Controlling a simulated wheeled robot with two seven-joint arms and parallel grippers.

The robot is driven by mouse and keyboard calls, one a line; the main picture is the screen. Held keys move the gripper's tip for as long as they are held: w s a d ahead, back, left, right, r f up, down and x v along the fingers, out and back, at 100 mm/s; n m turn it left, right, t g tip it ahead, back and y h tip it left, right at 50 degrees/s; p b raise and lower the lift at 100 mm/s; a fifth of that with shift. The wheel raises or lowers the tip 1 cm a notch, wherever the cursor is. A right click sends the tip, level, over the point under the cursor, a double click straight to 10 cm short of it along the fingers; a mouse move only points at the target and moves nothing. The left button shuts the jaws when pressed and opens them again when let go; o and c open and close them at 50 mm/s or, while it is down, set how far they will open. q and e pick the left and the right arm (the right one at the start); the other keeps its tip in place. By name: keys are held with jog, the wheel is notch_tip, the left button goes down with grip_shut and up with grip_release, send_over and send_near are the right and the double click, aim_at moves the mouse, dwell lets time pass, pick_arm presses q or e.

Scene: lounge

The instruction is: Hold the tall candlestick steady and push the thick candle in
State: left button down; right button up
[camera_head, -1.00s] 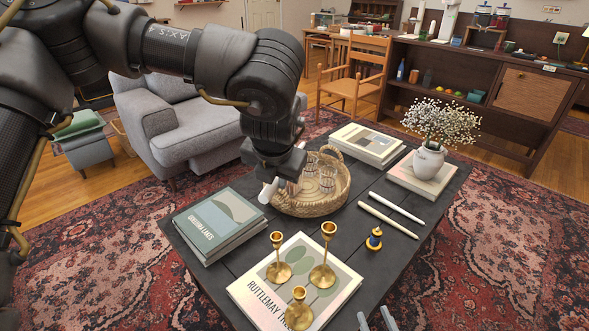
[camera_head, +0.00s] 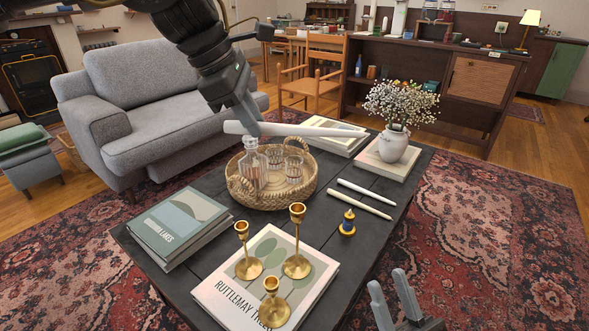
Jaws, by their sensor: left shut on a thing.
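The tall brass candlestick (camera_head: 298,240) stands upright and empty on a book on the table, at the back right of a group of three. A medium one (camera_head: 245,248) and a short one (camera_head: 271,303) stand beside it. My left gripper (camera_head: 248,122) is shut on a thick off-white candle (camera_head: 300,130), held nearly level above the tray and behind the candlesticks. My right gripper (camera_head: 394,297) is at the bottom right, open and empty, its two fingers apart. It is clear of the candlesticks.
Two thinner candles (camera_head: 366,193) (camera_head: 360,204) and a blue and gold ornament (camera_head: 347,224) lie right of the candlesticks. A woven tray (camera_head: 272,200) holds a decanter and glasses. A flower vase (camera_head: 393,144) stands at the back right. Books (camera_head: 180,226) lie at left.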

jog(key=w+a+n+g+y, duration=0.85)
jog(key=n+g+y, duration=0.35)
jog(key=n+g, duration=0.5)
jog(key=w+d+f+m+g+h, duration=0.1)
jog(key=w+d+f+m+h, duration=0.2)
jog(key=w+f, duration=0.2)
jog(key=w+d+f+m+g+h, duration=0.2)
jog(key=w+f, duration=0.4)
jog(key=f, duration=0.5)
jog(key=shift+d+f+m+h, duration=0.15)
jog(key=shift+d+m+h, duration=0.45)
jog(key=shift+d+m, duration=0.45)
send_over(297, 265)
jog(key=shift+w, duration=0.3)
